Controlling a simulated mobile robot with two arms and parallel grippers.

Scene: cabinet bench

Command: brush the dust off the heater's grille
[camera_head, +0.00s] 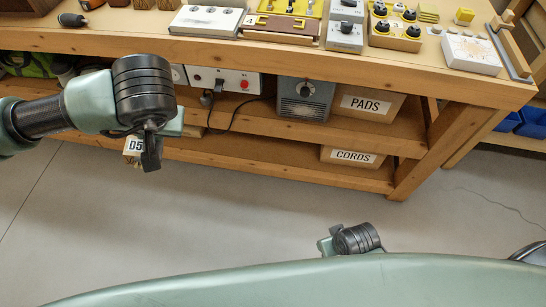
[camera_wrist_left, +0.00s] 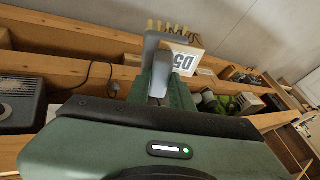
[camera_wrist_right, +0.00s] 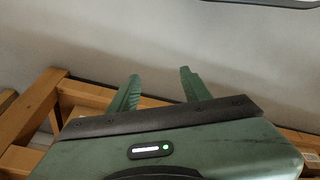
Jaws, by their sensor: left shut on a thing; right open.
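The heater (camera_head: 305,98) is a grey box with a round dial and a dark slotted front. It stands on the shelf under the bench top, and part of it shows at the left edge of the left wrist view (camera_wrist_left: 18,103). Dust on its grille is too small to tell. My left gripper (camera_wrist_left: 160,85) is shut on a grey brush (camera_wrist_left: 157,45) with tan bristles. The brush (camera_head: 152,155) hangs in front of the shelves, left of and apart from the heater. My right gripper (camera_wrist_right: 160,88) is open and empty, low near my body.
Boxes marked PADS (camera_head: 367,103) and CORDS (camera_head: 352,157) sit right of and below the heater. A white panel with a red button (camera_head: 226,80) and a dark cord (camera_head: 237,113) is left of it. The bench top (camera_head: 235,46) holds several devices. The floor in front is clear.

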